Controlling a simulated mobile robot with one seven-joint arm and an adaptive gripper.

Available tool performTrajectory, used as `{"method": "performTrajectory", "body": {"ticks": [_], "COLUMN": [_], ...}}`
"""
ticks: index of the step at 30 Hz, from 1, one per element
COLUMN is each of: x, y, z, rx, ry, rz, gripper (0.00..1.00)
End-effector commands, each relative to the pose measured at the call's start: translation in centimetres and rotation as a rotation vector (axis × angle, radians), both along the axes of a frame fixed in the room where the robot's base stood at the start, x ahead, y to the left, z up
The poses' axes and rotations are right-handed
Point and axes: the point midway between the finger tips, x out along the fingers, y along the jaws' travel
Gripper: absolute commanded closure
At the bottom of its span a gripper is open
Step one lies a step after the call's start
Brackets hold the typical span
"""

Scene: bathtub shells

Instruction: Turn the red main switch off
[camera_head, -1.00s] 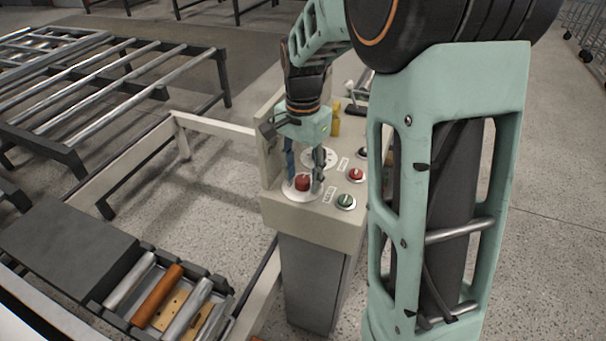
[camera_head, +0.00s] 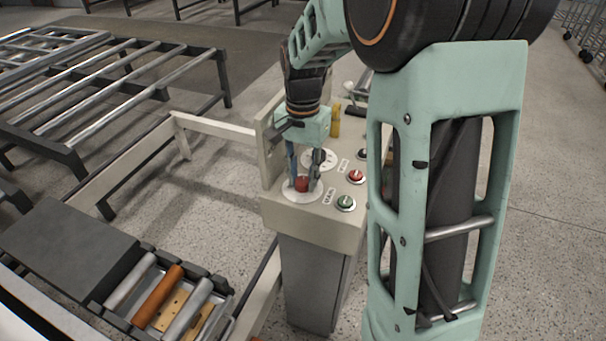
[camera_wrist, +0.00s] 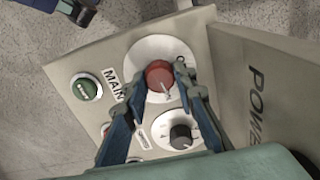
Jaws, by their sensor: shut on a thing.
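The red main switch (camera_head: 302,184) is a round knob on a white disc at the near left corner of the control box's top panel. In the wrist view the red knob (camera_wrist: 160,76) sits between my two fingertips, beside a label reading MAIN. My gripper (camera_head: 303,180) points down over the panel, with its fingers on either side of the knob. In the wrist view my gripper (camera_wrist: 158,80) is shut on the knob, a fingertip at each side. A small pale mark shows on the knob's lower edge there.
A green knob (camera_head: 345,202) and another red knob (camera_head: 356,176) stand to the right on the same panel (camera_head: 312,222). A black dial (camera_wrist: 181,136) on a white disc is close to my fingers. Roller conveyors (camera_head: 110,85) lie to the left.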

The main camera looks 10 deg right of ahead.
Motion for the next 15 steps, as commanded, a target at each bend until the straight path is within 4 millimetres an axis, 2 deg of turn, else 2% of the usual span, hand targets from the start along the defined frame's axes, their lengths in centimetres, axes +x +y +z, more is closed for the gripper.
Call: {"method": "performTrajectory", "body": {"ticks": [15], "x": [0.0], "y": [0.06], "z": [0.12], "rx": [0.001], "ry": [0.001], "rz": [0.479], "gripper": [0.99]}}
